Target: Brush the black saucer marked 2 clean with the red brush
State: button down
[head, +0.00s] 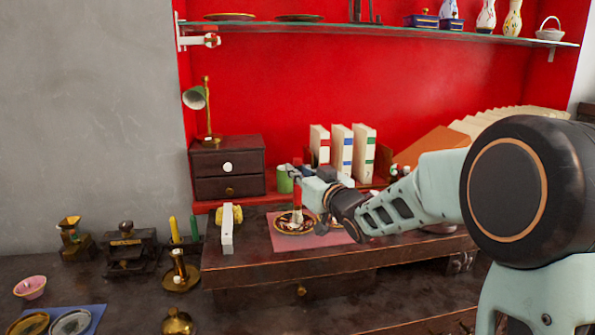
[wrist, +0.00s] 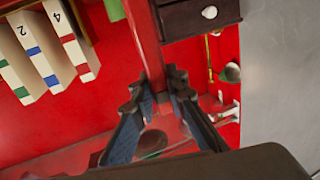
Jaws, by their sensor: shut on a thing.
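My gripper (head: 303,184) is shut on the red brush (head: 297,205) and holds it roughly upright, head down. The red handle also shows between my fingertips in the wrist view (wrist: 146,45). A dark saucer with a gold rim and pale marks (head: 280,229) lies on the pink mat, directly under the brush. The brush's lower end is at or just above the saucer; I cannot tell if it touches. A second dark saucer (head: 331,226) lies to the right, partly hidden by my arm. I cannot read a number on either saucer.
A green cup (head: 284,181), numbered books (head: 341,150) and a dark drawer box (head: 226,169) stand behind. A white upright block (head: 227,235) and yellow sponge (head: 235,214) are left of the mat (head: 305,242). A candle holder (head: 181,280) stands farther left. A glass shelf (head: 350,30) hangs above.

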jog(key=shift+f+b, duration=0.55)
jog(key=shift+f, duration=0.2)
jog(key=shift+w+r, duration=0.1)
